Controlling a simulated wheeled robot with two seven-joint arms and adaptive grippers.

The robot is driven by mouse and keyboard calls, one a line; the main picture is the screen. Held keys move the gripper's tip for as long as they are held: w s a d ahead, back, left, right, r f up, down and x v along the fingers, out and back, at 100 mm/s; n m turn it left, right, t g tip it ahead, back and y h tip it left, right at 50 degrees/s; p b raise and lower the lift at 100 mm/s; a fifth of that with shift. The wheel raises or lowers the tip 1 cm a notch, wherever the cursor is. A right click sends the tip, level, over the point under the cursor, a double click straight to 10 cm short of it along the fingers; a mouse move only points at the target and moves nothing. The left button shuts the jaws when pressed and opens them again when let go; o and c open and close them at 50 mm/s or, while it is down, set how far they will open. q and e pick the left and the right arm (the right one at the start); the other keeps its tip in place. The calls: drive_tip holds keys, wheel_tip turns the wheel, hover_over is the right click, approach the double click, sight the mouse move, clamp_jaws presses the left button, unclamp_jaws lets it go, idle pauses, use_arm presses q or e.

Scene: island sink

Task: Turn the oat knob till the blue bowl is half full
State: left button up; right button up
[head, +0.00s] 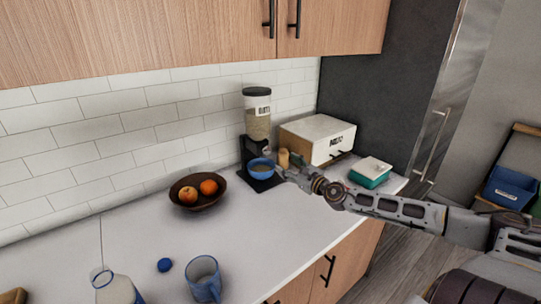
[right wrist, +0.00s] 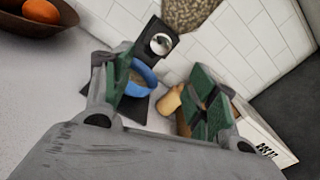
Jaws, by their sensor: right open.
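The oat dispenser (head: 257,118) stands against the tiled wall, a clear container of oats with a black lid and stand. The blue bowl (head: 262,173) sits on its black base, under the outlet. In the right wrist view the bowl (right wrist: 146,75) shows partly behind a finger, with greyish-brown contents; their level is unclear. A round silvery part (right wrist: 161,44) on the black stand looks like the knob. My right gripper (head: 284,169) is open beside the bowl; its green-padded fingers (right wrist: 160,90) are apart with nothing gripped. My left gripper is out of view.
A tan jar (head: 284,158) and a bread box (head: 318,138) stand right of the dispenser, with a teal butter dish (head: 370,172) nearer. A fruit bowl (head: 197,201) is left. A blue mug (head: 204,278) and bottle (head: 115,288) stand in front.

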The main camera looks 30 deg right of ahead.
sight(268, 152)
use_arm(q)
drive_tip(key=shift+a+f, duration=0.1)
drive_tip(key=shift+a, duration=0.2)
use_arm(e)
drive_tip(key=shift+w+d, duration=0.1)
drive_tip(key=shift+w, duration=0.6)
drive_tip(key=shift+w, duration=0.5)
drive_tip(key=shift+w+a+p, duration=0.15)
drive_tip(key=shift+w+p, duration=0.2)
drive_tip(key=shift+w, duration=1)
drive_tip(key=shift+w+a+p, duration=0.15)
drive_tip(key=shift+w+p, duration=0.15)
drive_tip(key=shift+w, duration=1)
drive_tip(key=shift+w+a+r+p, duration=0.1)
drive_tip(key=shift+w+p, duration=0.2)
drive_tip(key=shift+w, duration=1.45)
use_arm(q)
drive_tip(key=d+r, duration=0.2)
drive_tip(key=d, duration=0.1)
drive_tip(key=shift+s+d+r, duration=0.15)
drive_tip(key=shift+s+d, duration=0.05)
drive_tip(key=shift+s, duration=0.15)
use_arm(e)
drive_tip(key=shift+w+a, duration=0.1)
drive_tip(key=shift+w, duration=0.2)
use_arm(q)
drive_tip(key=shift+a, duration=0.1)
use_arm(e)
drive_tip(key=shift+c, duration=0.5)
